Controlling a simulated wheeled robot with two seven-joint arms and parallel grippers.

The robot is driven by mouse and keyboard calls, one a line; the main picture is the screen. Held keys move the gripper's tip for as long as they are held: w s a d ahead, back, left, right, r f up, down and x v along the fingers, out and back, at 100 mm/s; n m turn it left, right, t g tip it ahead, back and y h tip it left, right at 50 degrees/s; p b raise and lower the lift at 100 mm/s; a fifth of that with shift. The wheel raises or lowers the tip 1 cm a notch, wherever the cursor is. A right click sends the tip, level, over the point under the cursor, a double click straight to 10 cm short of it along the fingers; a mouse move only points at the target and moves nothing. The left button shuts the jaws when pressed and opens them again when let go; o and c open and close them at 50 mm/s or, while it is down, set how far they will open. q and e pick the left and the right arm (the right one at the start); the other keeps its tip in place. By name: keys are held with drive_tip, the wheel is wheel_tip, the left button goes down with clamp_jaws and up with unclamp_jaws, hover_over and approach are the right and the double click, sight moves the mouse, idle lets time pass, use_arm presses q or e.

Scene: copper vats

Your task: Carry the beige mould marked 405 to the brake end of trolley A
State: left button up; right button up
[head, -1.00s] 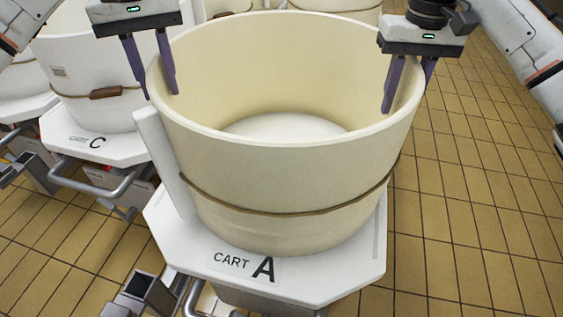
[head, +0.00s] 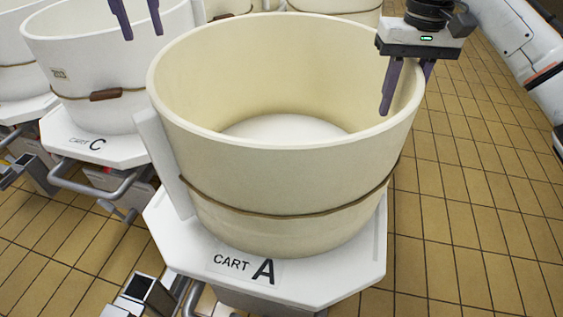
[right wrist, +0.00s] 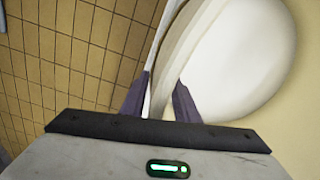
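A large beige round mould (head: 290,175) stands upright and empty on trolley A (head: 325,285), whose white deck reads CART A. A dark band runs around the mould; no number shows on its visible side. My right gripper (head: 405,90) is at the mould's right rim, one finger inside and one outside. In the right wrist view, the rim (right wrist: 170,70) passes between its two spread fingers (right wrist: 163,88). My left gripper (head: 136,28) is high at the top left, above cart C's mould, fingers apart and empty; its body is cut off by the picture edge.
Cart C (head: 95,146) with a paler mould (head: 105,75) stands close on the left, and more moulds stand behind. Metal tube frames (head: 150,295) stick out at the lower left. Tiled floor (head: 480,200) is clear on the right.

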sight(412, 60)
wheel_tip(412, 60, up, 12)
idle(0.6)
